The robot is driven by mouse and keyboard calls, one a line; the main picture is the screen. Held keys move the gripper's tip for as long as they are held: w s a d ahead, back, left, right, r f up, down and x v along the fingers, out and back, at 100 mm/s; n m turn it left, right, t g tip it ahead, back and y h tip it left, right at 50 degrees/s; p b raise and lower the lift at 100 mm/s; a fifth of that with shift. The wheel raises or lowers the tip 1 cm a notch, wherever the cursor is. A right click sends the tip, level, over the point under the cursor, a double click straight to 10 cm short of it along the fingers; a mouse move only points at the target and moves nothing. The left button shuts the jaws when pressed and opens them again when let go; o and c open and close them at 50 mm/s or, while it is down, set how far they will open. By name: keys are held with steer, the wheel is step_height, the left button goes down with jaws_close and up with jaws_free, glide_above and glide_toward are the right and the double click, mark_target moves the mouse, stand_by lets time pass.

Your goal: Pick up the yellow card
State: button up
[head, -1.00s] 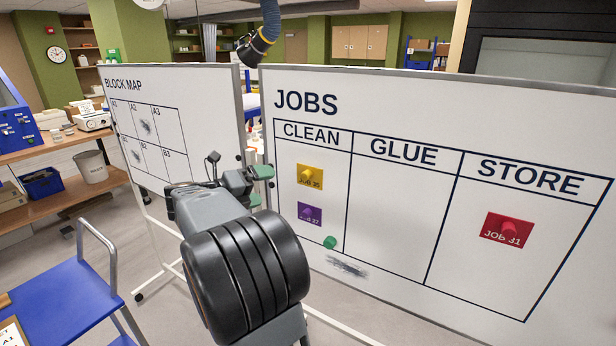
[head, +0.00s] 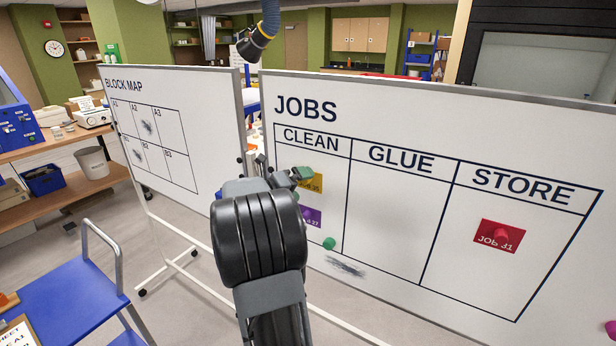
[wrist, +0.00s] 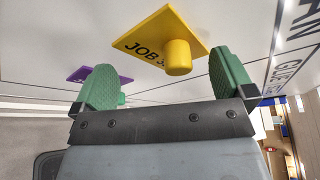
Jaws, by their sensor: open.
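The yellow card (head: 314,184) is on the jobs board in the CLEAN column, partly hidden by my gripper (head: 299,174) in the head view. In the wrist view the yellow card (wrist: 153,38) shows its JOB lettering and a round yellow knob (wrist: 178,57) standing out from its face. My gripper (wrist: 164,77) is open, with one green finger pad on each side of the knob and a gap to each. Whether the fingertips reach past the knob cannot be told.
A purple card (head: 312,217) sits just below the yellow one, and a green magnet (head: 329,243) lower still. A red card (head: 498,236) is in the STORE column. The GLUE column is empty. The block map board (head: 205,150) stands at left, a blue cart (head: 70,305) at lower left.

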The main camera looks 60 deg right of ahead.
steer(key=shift+s+d+f, duration=0.1)
steer(key=shift+s+d, duration=0.05)
steer(key=shift+d, duration=0.3)
steer(key=shift+c, duration=0.2)
steer(key=c, duration=1.8)
steer(key=shift+o, duration=0.2)
steer(key=shift+a, duration=0.1)
